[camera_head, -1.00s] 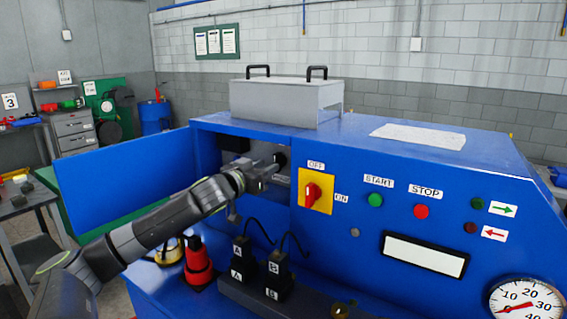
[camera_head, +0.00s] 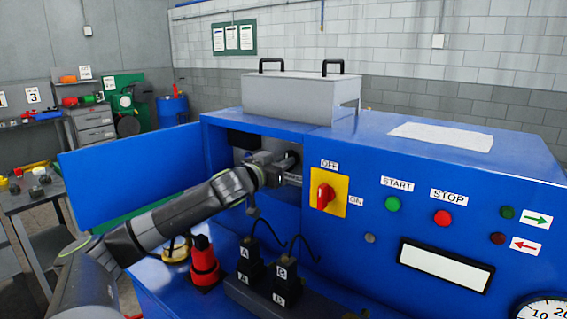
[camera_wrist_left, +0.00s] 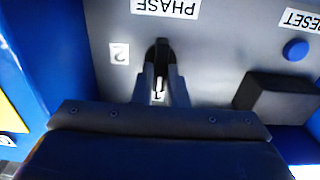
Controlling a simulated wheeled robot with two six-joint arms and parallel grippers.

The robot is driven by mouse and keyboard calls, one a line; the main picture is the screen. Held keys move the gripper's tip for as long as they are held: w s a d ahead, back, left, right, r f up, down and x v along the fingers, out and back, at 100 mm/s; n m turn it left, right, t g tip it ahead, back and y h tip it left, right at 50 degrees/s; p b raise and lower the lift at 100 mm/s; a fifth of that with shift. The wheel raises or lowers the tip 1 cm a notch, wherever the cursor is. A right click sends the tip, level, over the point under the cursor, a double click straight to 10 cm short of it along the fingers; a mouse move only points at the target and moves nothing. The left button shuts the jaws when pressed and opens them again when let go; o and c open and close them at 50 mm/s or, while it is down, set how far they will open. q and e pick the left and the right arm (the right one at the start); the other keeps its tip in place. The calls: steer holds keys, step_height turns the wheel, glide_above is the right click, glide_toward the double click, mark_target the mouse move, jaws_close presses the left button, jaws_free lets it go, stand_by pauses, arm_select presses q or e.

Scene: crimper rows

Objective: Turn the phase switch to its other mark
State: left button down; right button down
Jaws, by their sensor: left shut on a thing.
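The phase switch is a black knob (camera_wrist_left: 161,50) on a grey panel inside the open recess of the blue machine. In the left wrist view, its PHASE label (camera_wrist_left: 165,8) is upside down above it. A mark 2 plate (camera_wrist_left: 119,53) is left of the knob; another small white mark shows between the fingers, partly hidden. My left gripper (camera_wrist_left: 161,85) is shut on the knob, one finger on each side. In the head view, my left gripper (camera_head: 282,172) reaches into the recess and hides most of the switch. My right gripper is not in view.
An open blue door (camera_head: 120,178) stands left of the recess. A red OFF/ON switch on a yellow plate (camera_head: 341,185) is just right of it. A blue RESET button (camera_wrist_left: 295,50) is nearby.

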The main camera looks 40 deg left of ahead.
arm_select(q)
steer(key=shift+m, duration=0.3)
steer(key=shift+r+p, duration=0.1)
steer(key=shift+p, duration=0.2)
steer(key=m+p, duration=0.1)
steer(key=m, duration=0.2)
steer(key=shift+d+m+p, duration=0.1)
steer(key=shift+m+p, duration=0.2)
steer(key=m+p, duration=0.2)
steer(key=m, duration=0.4)
steer(key=shift+d, duration=0.15)
steer(key=m, duration=0.2)
steer(key=m+p, duration=0.1)
steer(key=shift+f+m, duration=0.2)
steer(key=shift+m, duration=0.2)
steer(key=shift+f+m+p, duration=0.15)
steer(key=shift+m+p, duration=0.35)
steer(key=shift+m, duration=1.4)
